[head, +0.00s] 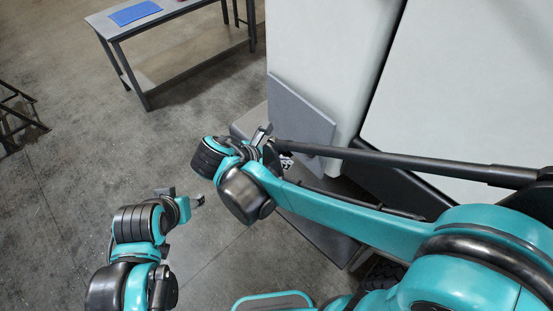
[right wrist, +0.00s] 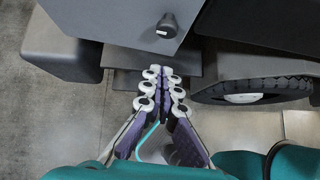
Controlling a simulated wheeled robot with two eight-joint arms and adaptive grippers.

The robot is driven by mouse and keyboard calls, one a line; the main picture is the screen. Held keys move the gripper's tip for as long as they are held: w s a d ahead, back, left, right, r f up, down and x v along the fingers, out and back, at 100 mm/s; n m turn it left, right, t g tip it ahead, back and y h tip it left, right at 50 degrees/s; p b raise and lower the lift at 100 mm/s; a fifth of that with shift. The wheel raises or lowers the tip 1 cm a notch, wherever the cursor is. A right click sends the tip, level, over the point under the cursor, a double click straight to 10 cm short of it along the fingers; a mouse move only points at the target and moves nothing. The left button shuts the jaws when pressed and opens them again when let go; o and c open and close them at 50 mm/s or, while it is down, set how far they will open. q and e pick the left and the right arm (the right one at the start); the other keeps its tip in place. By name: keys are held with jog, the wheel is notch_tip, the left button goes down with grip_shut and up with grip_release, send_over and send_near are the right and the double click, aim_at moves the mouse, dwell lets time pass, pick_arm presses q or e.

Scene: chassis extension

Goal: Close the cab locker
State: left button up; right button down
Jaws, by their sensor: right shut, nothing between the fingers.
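The cab locker appears as a blue-grey panel (head: 300,115) against the pale cab side in the head view. I cannot tell from here how far open it stands. In the right wrist view a grey panel with a black knob (right wrist: 167,26) fills the top, just beyond my fingers. My right gripper (right wrist: 160,72) is shut and empty, its fingertips together below the panel's lower edge. In the head view the right gripper (head: 286,161) is partly hidden behind a dark bar. My left gripper (head: 194,201) is at lower left, away from the locker; its fingers are unclear.
A dark bar (head: 410,160) crosses in front of the cab. A black tyre (right wrist: 252,91) lies right of my fingers in the wrist view. A table with a blue mat (head: 135,13) stands at the back left. The concrete floor (head: 110,145) between is clear.

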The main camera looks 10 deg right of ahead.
aim_at(310, 152)
jog(key=shift+w+d+f+p, duration=0.15)
jog(key=shift+w+d+f, duration=0.3)
jog(key=shift+d, duration=0.45)
jog(key=shift+w+d+f+p, duration=0.1)
jog(key=shift+w+d+f, duration=0.2)
jog(key=shift+w+d, duration=0.45)
jog(key=shift+w+d+f+p, duration=0.15)
jog(key=shift+w+d+f, duration=0.25)
jog(key=shift+d, duration=0.6)
jog(key=shift+w+d+r, duration=0.1)
jog(key=shift+w+d, duration=0.15)
jog(key=shift+d, duration=0.5)
jog(key=shift+w+d, duration=0.25)
jog(key=shift+d, duration=0.45)
jog(key=shift+a, duration=0.15)
